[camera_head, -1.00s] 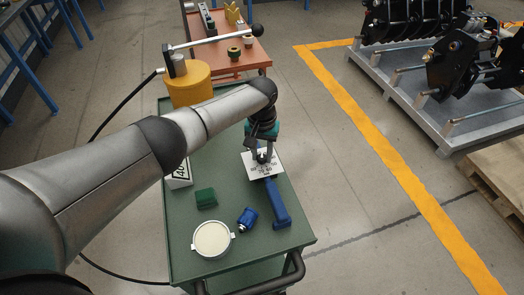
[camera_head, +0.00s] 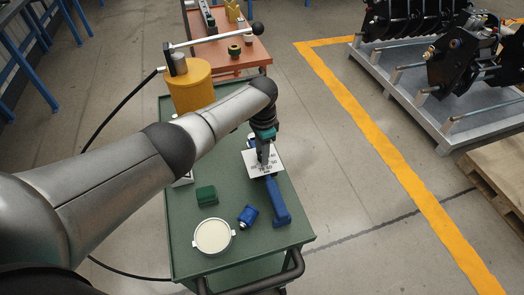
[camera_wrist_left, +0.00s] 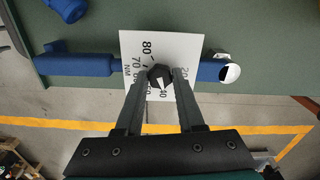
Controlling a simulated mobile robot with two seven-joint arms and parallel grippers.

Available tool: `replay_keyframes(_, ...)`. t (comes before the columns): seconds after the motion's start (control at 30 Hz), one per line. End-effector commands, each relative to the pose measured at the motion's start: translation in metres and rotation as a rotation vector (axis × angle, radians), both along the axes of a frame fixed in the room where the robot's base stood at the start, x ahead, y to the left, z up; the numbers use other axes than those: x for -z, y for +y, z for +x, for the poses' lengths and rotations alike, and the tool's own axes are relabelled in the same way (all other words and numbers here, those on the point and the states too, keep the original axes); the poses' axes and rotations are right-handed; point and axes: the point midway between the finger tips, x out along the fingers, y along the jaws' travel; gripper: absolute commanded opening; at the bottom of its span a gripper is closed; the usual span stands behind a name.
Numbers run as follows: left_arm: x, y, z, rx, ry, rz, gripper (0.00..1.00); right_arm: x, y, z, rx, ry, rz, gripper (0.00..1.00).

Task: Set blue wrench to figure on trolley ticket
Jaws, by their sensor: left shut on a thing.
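The blue wrench (camera_head: 278,204) lies on the green trolley (camera_head: 225,265), with a white scale plate (camera_head: 271,169) across it. It also shows in the left wrist view (camera_wrist_left: 75,65), where the plate (camera_wrist_left: 185,45) bears figures around a black knob (camera_wrist_left: 160,72). My left gripper (camera_head: 264,160) is over the plate; in the wrist view its fingers (camera_wrist_left: 160,82) are shut on the knob from both sides. A pale pointer on the knob points down, near a figure that looks like 40. The white ticket (camera_head: 182,180) is mostly hidden behind my arm; its figure is unreadable now.
On the trolley stand a green block (camera_head: 206,196), a blue fitting (camera_head: 248,216), a round cream-topped dish (camera_head: 213,236) and a yellow cylinder (camera_head: 191,88) with a lever. An orange table (camera_head: 240,62) stands behind.

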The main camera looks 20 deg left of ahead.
Motion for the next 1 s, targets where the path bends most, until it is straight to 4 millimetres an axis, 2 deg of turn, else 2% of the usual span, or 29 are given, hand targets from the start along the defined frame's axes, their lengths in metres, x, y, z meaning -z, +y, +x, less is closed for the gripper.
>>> replay_keyframes(0.3,-0.0007,-0.0010,0.0006,0.131,-0.002,-0.002,0.00,-0.0002,0.0000,0.0000,0.000,0.000,0.000,0.81)
replay_keyframes(0.87,-0.0009,-0.0013,0.0009,0.160,-0.003,-0.004,0.00,-0.0003,0.0000,0.0000,0.000,0.000,0.000,0.81)
replay_keyframes(0.9,-0.0009,-0.0013,0.0009,0.160,-0.003,-0.004,0.40,-0.0003,0.0000,0.0000,0.000,0.000,0.000,0.81)
replay_keyframes(1.0,-0.0009,-0.0013,0.0009,0.160,-0.003,-0.003,0.51,-0.0003,0.0000,0.0000,0.000,0.000,0.000,0.81)
